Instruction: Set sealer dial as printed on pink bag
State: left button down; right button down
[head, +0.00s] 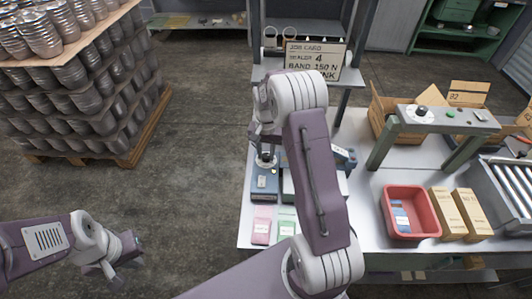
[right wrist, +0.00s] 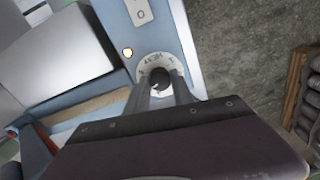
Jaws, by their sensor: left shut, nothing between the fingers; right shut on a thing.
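The blue sealer (head: 264,186) stands on the white table, partly hidden behind my right arm. Its round pale dial (right wrist: 152,63) with printed marks shows in the right wrist view. My right gripper (right wrist: 160,86) is shut on the dial's dark knob (right wrist: 160,77); the setting is too small to read surely. In the head view my right gripper (head: 265,158) is above the sealer's far end. The pink bag (head: 261,226) lies in front of the sealer; its label is unreadable. My left gripper (head: 112,278) is shut and empty over the floor, left of the table.
A job card (head: 313,60) behind reads "SEALER 4" and "BAND 150 N"; its last line is partly hidden. A green bag (head: 287,225) lies beside the pink one. A red bin (head: 409,226), cartons (head: 472,214) and a grey stand (head: 440,119) occupy the right.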

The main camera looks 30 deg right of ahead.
aim_at(266, 155)
jog(key=shift+w+d+r, duration=0.1)
jog(key=shift+w+r, duration=0.05)
jog(key=shift+w, duration=0.05)
jog(key=c, duration=1.3)
grip_release()
jog(key=shift+o, duration=1)
notch_tip(266, 155, up, 9)
jog(key=shift+b, duration=0.45)
jog(key=shift+s, duration=0.1)
